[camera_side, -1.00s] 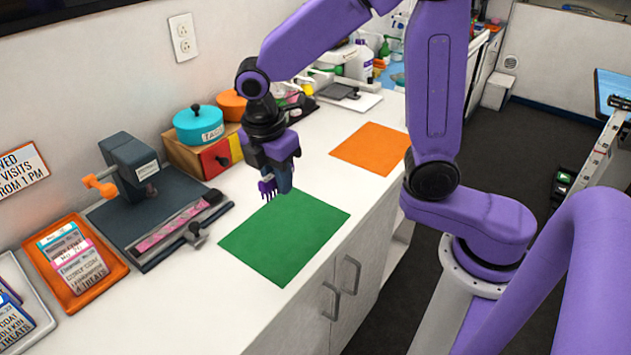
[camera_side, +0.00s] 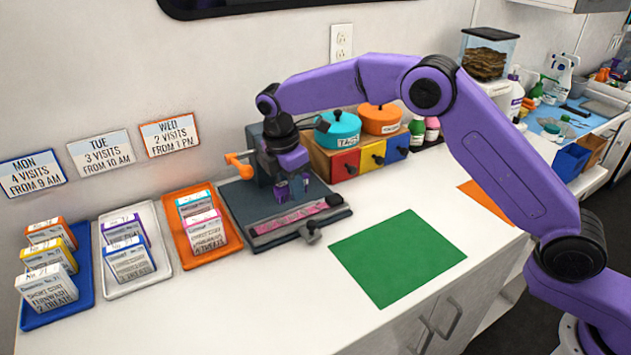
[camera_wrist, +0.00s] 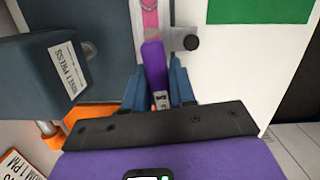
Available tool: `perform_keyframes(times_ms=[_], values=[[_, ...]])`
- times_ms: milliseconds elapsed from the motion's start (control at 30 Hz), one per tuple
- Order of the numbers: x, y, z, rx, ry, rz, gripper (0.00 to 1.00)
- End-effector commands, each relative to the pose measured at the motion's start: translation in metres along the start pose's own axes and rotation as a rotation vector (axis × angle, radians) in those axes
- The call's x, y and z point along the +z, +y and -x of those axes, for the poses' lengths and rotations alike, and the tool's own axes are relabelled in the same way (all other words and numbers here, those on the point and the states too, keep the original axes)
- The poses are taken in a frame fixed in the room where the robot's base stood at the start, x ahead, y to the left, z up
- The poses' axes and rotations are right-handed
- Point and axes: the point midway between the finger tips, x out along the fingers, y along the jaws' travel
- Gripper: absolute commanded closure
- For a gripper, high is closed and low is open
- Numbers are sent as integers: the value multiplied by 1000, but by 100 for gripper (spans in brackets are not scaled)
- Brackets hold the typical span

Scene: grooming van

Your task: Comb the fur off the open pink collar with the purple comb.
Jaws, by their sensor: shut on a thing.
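The pink collar (camera_side: 300,217) lies stretched out open along the front of a dark grey press (camera_side: 240,203). Its near part shows in the wrist view (camera_wrist: 150,18). My gripper (camera_side: 292,180) is shut on the purple comb (camera_side: 282,194), which points down just behind the collar in the side view. In the wrist view the comb (camera_wrist: 153,62) sits between the two blue-grey fingers (camera_wrist: 158,88). I cannot tell whether its teeth touch the collar.
The press has an upright head with an orange lever (camera_side: 240,166) close by my gripper, and a clamp knob (camera_side: 310,232) at the front. Trays of boxes (camera_side: 177,240) stand left, drawers with pots (camera_side: 350,160) behind. The green mat (camera_side: 398,257) is bare.

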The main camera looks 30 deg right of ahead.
Motion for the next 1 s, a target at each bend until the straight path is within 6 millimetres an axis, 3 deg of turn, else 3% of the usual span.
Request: perform_keyframes(times_ms=[233,467,1000], values=[[-8,14,-10,2,1,12,99],[-10,16,-19,3,1,13,99],[-16,16,-60,4,0,13,99]])
